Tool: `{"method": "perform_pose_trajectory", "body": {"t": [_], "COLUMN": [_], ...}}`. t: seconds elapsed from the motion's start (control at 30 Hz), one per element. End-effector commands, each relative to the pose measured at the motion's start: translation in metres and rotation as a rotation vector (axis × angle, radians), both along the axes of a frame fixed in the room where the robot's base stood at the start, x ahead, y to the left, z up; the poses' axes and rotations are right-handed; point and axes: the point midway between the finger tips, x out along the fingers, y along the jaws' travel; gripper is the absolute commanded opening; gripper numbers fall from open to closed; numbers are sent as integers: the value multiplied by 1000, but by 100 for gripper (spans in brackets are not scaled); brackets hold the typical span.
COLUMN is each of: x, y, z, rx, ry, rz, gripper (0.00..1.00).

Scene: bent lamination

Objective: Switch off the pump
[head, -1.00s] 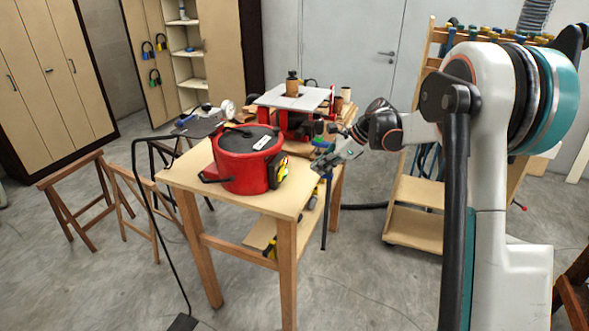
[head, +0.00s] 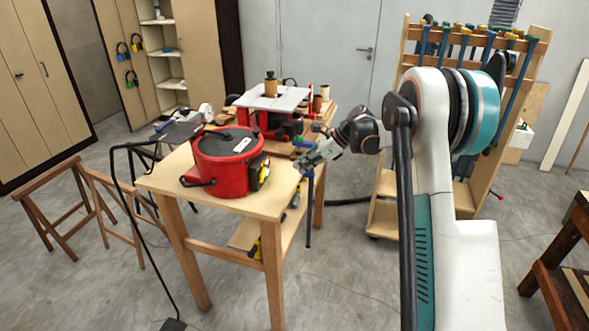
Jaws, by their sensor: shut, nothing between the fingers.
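A red drum-shaped machine (head: 215,170) with a black top and a light label stands on the wooden table (head: 160,180); it may be the pump. A yellow and black part (head: 264,173) sits low on its right side; I cannot tell whether this is a switch. My gripper (head: 303,166) is to the right of the machine, near the table's right edge, apart from the yellow part. It is small in view and its fingers look shut and empty. The machine's far side is hidden.
Behind it is a bench machine with a grey top (head: 273,98). Sawhorses (head: 75,215) stand left, and a clamp rack (head: 470,50) stands right behind my arm. A black cable hangs to a floor pedal (head: 173,325).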

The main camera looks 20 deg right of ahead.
Motion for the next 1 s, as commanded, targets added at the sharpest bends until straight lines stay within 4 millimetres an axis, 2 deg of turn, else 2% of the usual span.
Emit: {"method": "perform_pose_trajectory", "body": {"t": [0.43,0.7,1.0], "x": [28,42,45], "y": [56,83,88], "z": [-63,-59,-58], "rx": [0,0,0], "ry": [-1,-1,-1], "rz": [4,2,1], "gripper": [0,0,0]}}
